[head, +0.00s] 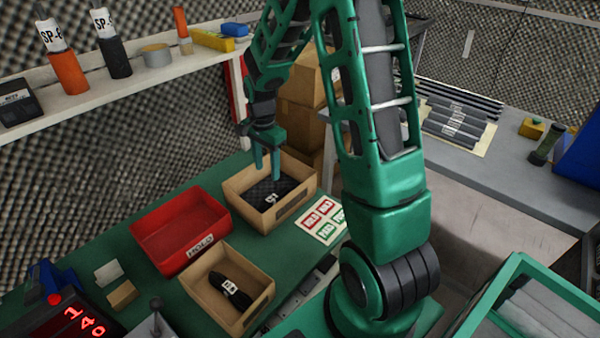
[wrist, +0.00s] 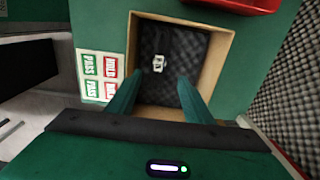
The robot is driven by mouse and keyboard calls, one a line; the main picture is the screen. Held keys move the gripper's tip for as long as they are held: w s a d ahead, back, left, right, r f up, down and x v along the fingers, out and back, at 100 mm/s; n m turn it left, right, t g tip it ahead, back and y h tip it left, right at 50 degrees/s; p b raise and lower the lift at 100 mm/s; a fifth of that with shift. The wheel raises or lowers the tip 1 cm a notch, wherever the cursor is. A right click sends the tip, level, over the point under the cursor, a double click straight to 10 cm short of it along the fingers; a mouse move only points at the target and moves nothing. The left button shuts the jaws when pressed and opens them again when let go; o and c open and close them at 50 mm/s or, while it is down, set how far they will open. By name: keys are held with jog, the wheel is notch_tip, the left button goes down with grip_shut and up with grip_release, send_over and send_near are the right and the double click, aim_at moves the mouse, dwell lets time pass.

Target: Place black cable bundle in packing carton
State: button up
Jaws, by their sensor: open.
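A black cable bundle with a white label (head: 230,286) lies in the near cardboard carton (head: 264,301) at the front of the green bench. A second, far carton (head: 311,191) stands behind it to the right. Its bottom looks black and quilted, with a dark item bearing a white tag (wrist: 158,63) on it; what that item is I cannot tell clearly. My gripper (head: 267,178) is over the far carton, pointing down. In the wrist view its two fingers are apart with nothing held between them, and the carton's rim (wrist: 222,75) frames them.
A red HOLD tray (head: 160,262) sits left of the cartons. A card with PASS and HOLD labels (head: 321,220) lies right of the far carton. Stacked boxes (head: 300,120) stand behind it. A shelf (head: 110,92) runs above the bench's back.

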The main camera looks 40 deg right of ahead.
jog(key=s+d+r+n, duration=0.2)
jog(key=s+d+r, duration=0.1)
jog(key=s+r, duration=0.4)
jog(key=s+d+r+n, duration=0.25)
jog(key=s+r, duration=0.25)
jog(key=s, duration=0.3)
jog(key=s+r+n, duration=0.1)
jog(key=s+n, duration=0.1)
jog(key=s, duration=0.6)
jog(key=s+a+r+n, duration=0.1)
jog(key=s+r+n, duration=0.1)
jog(key=s, duration=0.6)
jog(key=shift+s+a+r+n, duration=0.2)
jog(key=shift+a+r+n, duration=0.05)
jog(key=shift+n, duration=0.2)
